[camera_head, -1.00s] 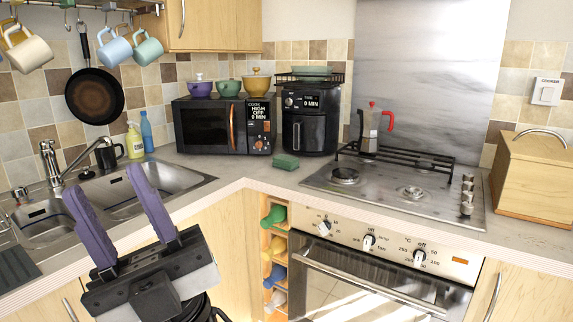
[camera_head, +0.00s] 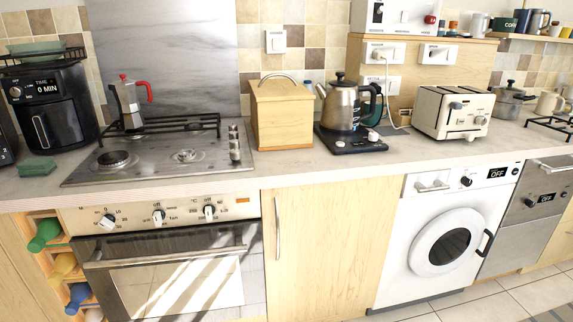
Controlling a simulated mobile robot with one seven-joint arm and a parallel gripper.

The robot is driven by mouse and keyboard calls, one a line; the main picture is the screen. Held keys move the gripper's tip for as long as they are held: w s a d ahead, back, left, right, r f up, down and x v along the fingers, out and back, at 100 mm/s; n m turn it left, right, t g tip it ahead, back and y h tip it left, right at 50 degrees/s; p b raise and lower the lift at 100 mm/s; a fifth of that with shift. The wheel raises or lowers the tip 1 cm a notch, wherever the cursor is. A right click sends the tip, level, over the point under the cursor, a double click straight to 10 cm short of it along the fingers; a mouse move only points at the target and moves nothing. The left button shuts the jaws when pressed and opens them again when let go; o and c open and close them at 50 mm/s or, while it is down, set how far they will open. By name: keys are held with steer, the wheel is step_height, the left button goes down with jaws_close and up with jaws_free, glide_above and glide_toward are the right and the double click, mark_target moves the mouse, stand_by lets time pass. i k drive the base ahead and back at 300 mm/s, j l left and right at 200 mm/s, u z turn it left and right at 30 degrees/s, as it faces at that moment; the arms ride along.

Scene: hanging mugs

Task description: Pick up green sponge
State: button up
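The green sponge (camera_head: 37,168) lies flat on the countertop near the left edge of the view. It sits in front of the black air fryer and to the left of the hob. Nothing is touching or covering it. My gripper is not in view now, so its present state does not show.
The black air fryer (camera_head: 48,108) stands behind the sponge. The hob (camera_head: 160,155) holds a moka pot (camera_head: 130,104). A wooden bread box (camera_head: 281,115), a kettle (camera_head: 342,105) and a toaster (camera_head: 452,111) stand farther right.

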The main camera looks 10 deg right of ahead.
mark_target(38, 167)
steer(key=i+j, duration=0.1)
steer(key=i, duration=0.3)
steer(key=i+u, duration=0.25)
steer(key=i, duration=0.15)
steer(key=i+u, duration=0.4)
steer(key=u, duration=0.55)
steer(key=i, duration=0.95)
